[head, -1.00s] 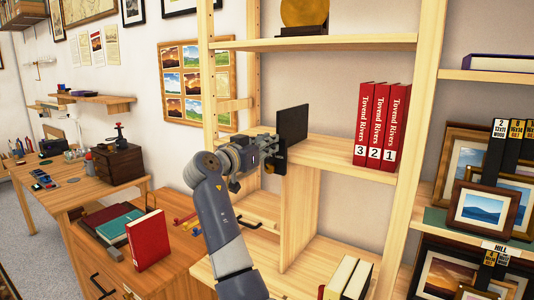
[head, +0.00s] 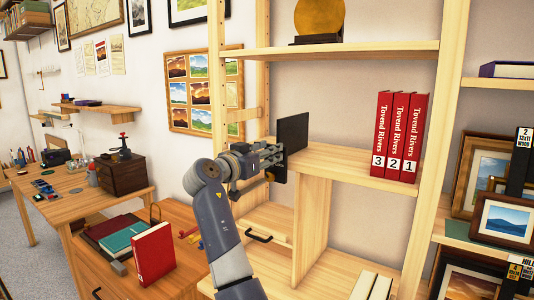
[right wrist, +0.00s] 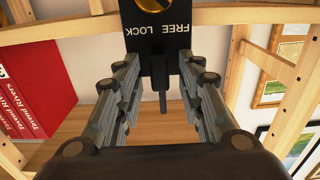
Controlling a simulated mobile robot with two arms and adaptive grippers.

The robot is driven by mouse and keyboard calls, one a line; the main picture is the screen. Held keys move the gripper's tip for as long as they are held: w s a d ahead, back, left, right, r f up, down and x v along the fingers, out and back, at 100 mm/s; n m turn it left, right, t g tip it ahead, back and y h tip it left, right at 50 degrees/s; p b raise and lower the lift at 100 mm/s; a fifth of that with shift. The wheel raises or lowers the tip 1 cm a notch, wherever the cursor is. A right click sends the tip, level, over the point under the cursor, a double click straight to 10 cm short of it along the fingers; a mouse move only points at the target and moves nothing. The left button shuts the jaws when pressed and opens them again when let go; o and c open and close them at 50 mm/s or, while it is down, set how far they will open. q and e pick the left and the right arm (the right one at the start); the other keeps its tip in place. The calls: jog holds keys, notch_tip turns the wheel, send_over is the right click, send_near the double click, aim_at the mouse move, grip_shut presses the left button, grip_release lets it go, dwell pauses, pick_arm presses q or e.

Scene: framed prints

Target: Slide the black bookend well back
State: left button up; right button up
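The black bookend (head: 293,134) stands upright as a dark panel at the left end of the middle shelf (head: 345,170), in the head view. My right gripper (head: 276,158) is at its near side, fingers pointing toward it. In the right wrist view, a black plate marked FREE LOCK (right wrist: 158,28), with a brass knob, lies just beyond the tips of my right gripper (right wrist: 160,68). The two fingers are spread apart with nothing clamped between them. Exact contact cannot be told. My left gripper is not in view.
Several red books numbered 3, 2, 1 (head: 400,137) stand right of the bookend, with bare shelf between. A vertical divider (head: 311,230) is below. A wooden post (head: 217,100) stands at left. Framed pictures (head: 502,218) stand on the right shelf.

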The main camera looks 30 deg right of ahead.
jog(key=v, duration=1.2)
dwell(0.3)
